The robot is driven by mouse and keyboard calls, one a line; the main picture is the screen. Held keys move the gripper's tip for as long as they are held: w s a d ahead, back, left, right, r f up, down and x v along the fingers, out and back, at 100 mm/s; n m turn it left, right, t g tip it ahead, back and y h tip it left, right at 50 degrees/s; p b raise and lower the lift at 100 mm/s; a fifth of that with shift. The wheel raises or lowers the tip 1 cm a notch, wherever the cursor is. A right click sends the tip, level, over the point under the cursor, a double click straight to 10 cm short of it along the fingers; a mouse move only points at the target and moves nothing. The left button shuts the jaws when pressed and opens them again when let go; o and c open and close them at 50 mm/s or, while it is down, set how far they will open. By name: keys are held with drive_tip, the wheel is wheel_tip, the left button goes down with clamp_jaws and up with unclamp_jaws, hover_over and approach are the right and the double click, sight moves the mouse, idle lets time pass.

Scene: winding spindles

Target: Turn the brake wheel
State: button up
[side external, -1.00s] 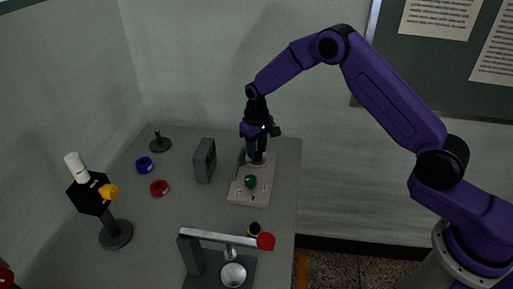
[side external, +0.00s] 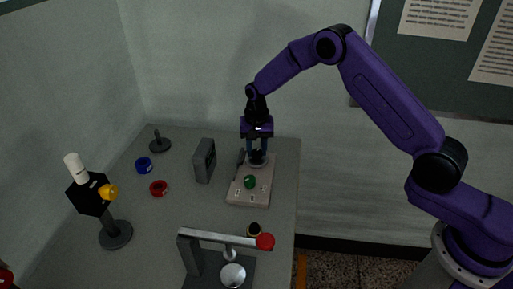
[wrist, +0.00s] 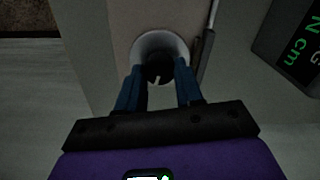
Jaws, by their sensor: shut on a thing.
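The brake wheel is a pale grey round piece (side external: 263,163) with a dark centre, at the far end of a beige base plate (side external: 239,197). In the wrist view its pale rim (wrist: 150,41) surrounds a dark round knob (wrist: 158,68) with a small light mark. My gripper (side external: 257,154) points down over the wheel. In the wrist view its two blue fingers (wrist: 160,76) stand on either side of the dark knob and are shut on it. The fingertips partly hide the knob's sides.
A grey display box (side external: 204,161) stands left of the plate; its green "N cm" text (wrist: 299,52) shows in the wrist view. A green knob (side external: 250,182) sits on the plate. Blue (side external: 144,164) and red (side external: 158,188) rings lie left. A lever press (side external: 190,257) stands in front.

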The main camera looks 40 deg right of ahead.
sight(257, 151)
idle(0.3)
drive_tip(key=o, duration=1)
drive_tip(key=shift+o, duration=0.2)
wheel_tip(257, 151, up, 18)
drive_tip(key=shift+f, duration=0.25)
